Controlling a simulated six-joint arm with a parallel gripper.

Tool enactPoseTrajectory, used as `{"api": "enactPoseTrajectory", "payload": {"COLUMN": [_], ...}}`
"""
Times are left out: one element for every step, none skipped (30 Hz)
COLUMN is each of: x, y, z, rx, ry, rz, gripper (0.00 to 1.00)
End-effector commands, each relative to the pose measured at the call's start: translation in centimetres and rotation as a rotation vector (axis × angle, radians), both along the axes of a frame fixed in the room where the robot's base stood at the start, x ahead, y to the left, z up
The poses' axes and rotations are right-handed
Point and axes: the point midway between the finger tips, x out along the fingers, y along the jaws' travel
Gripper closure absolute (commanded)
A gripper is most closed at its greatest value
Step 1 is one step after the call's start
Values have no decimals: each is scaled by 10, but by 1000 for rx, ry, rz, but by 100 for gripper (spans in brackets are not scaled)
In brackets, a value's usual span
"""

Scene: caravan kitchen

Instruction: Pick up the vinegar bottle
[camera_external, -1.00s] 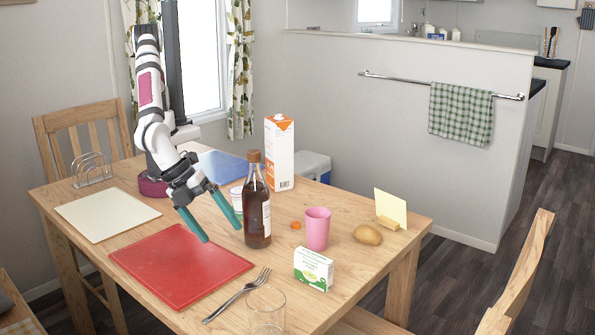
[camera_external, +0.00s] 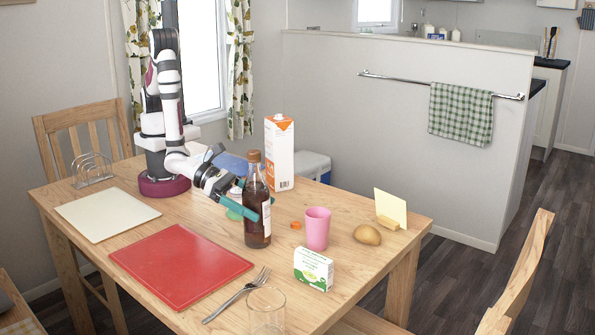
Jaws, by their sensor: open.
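The vinegar bottle (camera_external: 257,226) is a dark brown glass bottle with a brown cap and a pale label on its right side. It stands upright on the wooden table, right of the red board. My gripper (camera_external: 254,210) has teal fingers and is open at the bottle's body. One finger shows left of the bottle and the other shows at its right side. The bottle hides part of the fingers, so I cannot tell whether they touch it.
An orange-and-white carton (camera_external: 279,153) stands behind the bottle. A pink cup (camera_external: 316,229), a potato (camera_external: 367,235) and a small green-and-white box (camera_external: 313,269) are to the right. A cream board (camera_external: 107,214) is left.

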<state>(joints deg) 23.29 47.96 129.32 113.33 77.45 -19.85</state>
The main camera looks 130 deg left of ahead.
Motion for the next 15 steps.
{"api": "enactPoseTrajectory", "payload": {"x": [9, 14, 20, 24, 27, 29, 30, 31, 31, 31, 31, 30, 30, 30, 30], "y": [3, 5, 7, 8, 9, 10, 11, 11, 11, 10, 10, 10, 10, 10, 10], "z": [-5, -8, -11, -12, -13, -14, -15, -15, -15, -15, -15, -15, -15, -15, -15], "rx": [0, 0, 0, -1, 0, 0, 0, 0, -1, -1, -1, -1, -1, -1, -1], "ry": [1, 0, 0, 0, 1, 1, 0, 0, 0, 0, 0, 0, 0, 0, 1], "rz": [4, 3, 4, 4, 3, 3, 2, 2, 1, 1, 1, 1, 1, 1, 1], "gripper": [0, 0, 0, 0, 0, 0, 0, 0, 0, 0, 0, 0, 4, 9, 16]}}
